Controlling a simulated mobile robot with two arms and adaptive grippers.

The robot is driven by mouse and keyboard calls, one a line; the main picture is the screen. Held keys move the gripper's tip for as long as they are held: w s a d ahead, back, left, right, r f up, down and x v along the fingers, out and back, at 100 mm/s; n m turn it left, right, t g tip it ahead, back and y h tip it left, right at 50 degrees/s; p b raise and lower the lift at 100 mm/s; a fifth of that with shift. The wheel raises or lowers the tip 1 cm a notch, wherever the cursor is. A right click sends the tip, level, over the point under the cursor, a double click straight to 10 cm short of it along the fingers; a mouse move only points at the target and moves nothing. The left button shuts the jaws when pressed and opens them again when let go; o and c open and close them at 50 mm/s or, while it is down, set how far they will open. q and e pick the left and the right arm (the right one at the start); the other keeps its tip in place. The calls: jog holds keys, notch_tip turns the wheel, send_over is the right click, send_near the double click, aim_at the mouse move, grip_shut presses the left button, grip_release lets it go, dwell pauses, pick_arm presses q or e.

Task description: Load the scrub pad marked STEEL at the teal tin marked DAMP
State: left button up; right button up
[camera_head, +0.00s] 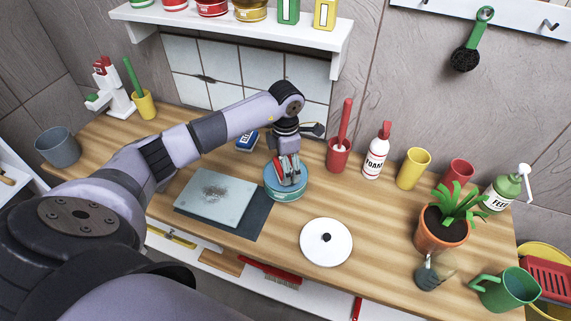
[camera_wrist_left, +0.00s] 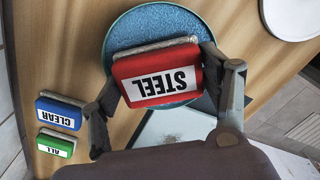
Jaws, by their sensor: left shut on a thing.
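The red scrub pad marked STEEL (camera_wrist_left: 155,75) is between the fingers of my left gripper (camera_wrist_left: 160,93), which is shut on it. In the head view my left gripper (camera_head: 287,172) points down over the round teal tin (camera_head: 284,194). The tin's open-looking top (camera_wrist_left: 122,37) lies directly behind the pad in the wrist view. I cannot tell whether the pad touches the tin. The word on the tin is not readable. My right gripper is not in view.
A blue pad marked CLEAR (camera_wrist_left: 60,112) and a green pad marked ALL (camera_wrist_left: 56,145) lie behind the tin. A glass board (camera_head: 215,199) is left of it, a white knobbed lid (camera_head: 326,243) right. A red cup (camera_head: 338,155) and FOAM bottle (camera_head: 376,158) stand behind.

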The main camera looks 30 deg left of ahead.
pick_arm(q)
jog(key=shift+f, duration=0.25)
jog(key=shift+f+b, duration=0.2)
jog(key=shift+b, duration=0.15)
jog(key=shift+f, duration=0.1)
dwell(1.4)
jog(key=shift+r+p, duration=0.45)
jog(key=shift+r, duration=0.45)
jog(key=shift+r+p, duration=1.6)
jog(key=shift+r, duration=1.1)
